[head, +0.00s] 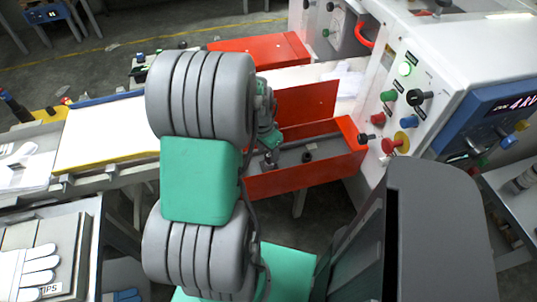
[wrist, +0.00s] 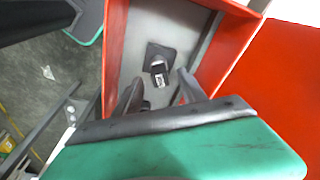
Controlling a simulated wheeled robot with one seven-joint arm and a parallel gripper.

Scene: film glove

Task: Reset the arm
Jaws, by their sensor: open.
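My arm stands in the middle of the head view, with grey and green links that hide part of the scene behind them. My gripper (head: 267,158) is partly hidden behind the arm there, over the red tray (head: 307,176). In the wrist view my gripper (wrist: 157,92) is open, with its two dark fingers apart and nothing held between them. The fingers point down into the red tray (wrist: 117,50), which has a grey floor.
A white control panel (head: 413,70) with coloured knobs and a blue display stands at the right. A second red box (head: 262,47) lies behind the tray. A white belt (head: 105,133) runs at the left. White gloves (head: 28,270) lie at the lower left.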

